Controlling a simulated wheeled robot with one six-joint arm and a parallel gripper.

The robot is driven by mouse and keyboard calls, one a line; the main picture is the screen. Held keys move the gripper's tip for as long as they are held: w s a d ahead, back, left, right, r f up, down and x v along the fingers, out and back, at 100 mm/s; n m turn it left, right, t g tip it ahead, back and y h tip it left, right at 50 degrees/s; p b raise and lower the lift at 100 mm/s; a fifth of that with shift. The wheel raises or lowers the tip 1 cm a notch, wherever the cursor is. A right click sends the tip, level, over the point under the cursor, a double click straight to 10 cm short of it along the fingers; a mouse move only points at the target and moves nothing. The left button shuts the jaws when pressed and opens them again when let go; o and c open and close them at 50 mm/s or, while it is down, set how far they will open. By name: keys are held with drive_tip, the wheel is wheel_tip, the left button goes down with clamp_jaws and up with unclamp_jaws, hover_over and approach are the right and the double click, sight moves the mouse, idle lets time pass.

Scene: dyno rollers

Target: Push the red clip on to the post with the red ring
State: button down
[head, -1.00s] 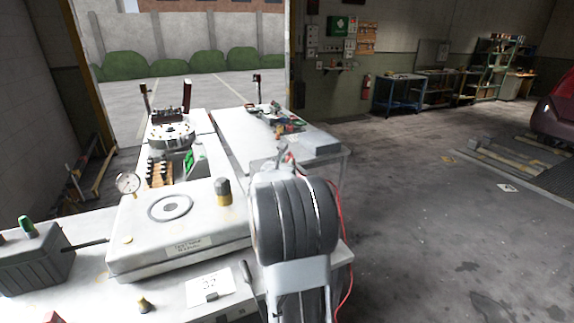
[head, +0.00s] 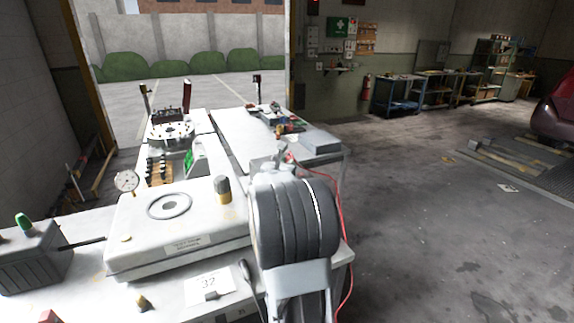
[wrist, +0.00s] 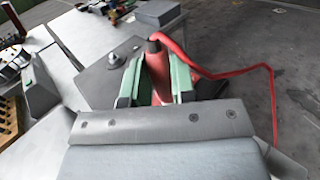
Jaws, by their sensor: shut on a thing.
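The red clip (wrist: 156,68) is between the green-lined fingers of my gripper (wrist: 154,84) in the wrist view, and the gripper is shut on it. A red cable (wrist: 228,72) runs from the clip's top to the right and down. A short silver post (wrist: 115,62) stands on a grey plate (wrist: 98,80), left of the clip and apart from it. I cannot make out a red ring on this post. In the head view my gripper (head: 270,158) is partly hidden behind my arm, near the front right end of the far table.
In the head view a white box with a gauge (head: 170,230) stands on the near bench, left of my arm. The far table (head: 235,135) bears a grey block (head: 320,142) and small parts. The red cable (head: 343,215) hangs at the right. Open floor lies further right.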

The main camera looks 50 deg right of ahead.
drive_tip(key=shift+f, duration=0.25)
drive_tip(key=c, duration=0.9)
unclamp_jaws()
drive_tip(key=shift+o, duration=0.2)
drive_tip(key=b+v, duration=0.2)
drive_tip(key=v, duration=1.2)
